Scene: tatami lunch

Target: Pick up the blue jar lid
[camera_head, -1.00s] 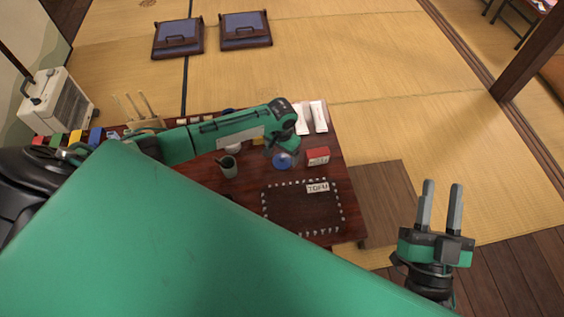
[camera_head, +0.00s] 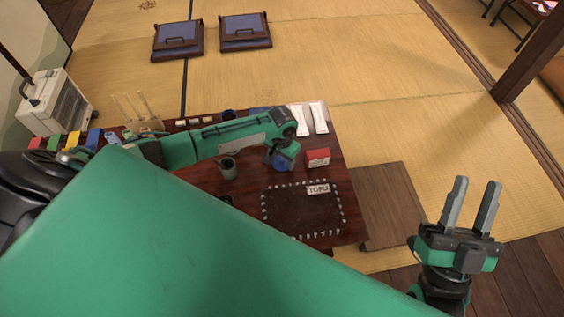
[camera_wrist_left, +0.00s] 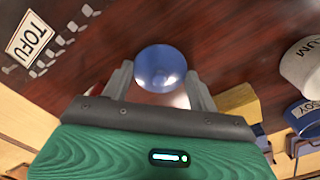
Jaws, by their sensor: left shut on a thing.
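The blue jar lid (camera_head: 281,165) is a round blue disc over the dark wooden table, partly hidden by my left gripper (camera_head: 283,158) in the head view. My right gripper (camera_head: 471,207) is open and empty, off to the right of the table.
A red box (camera_head: 317,157) stands just right of the lid. A dark mat with a TOFU label (camera_head: 318,188) lies in front. A grey cup (camera_head: 227,170) stands to the left. In the left wrist view a white container (camera_wrist_left: 300,68) and a blue one (camera_wrist_left: 303,117) are at the right.

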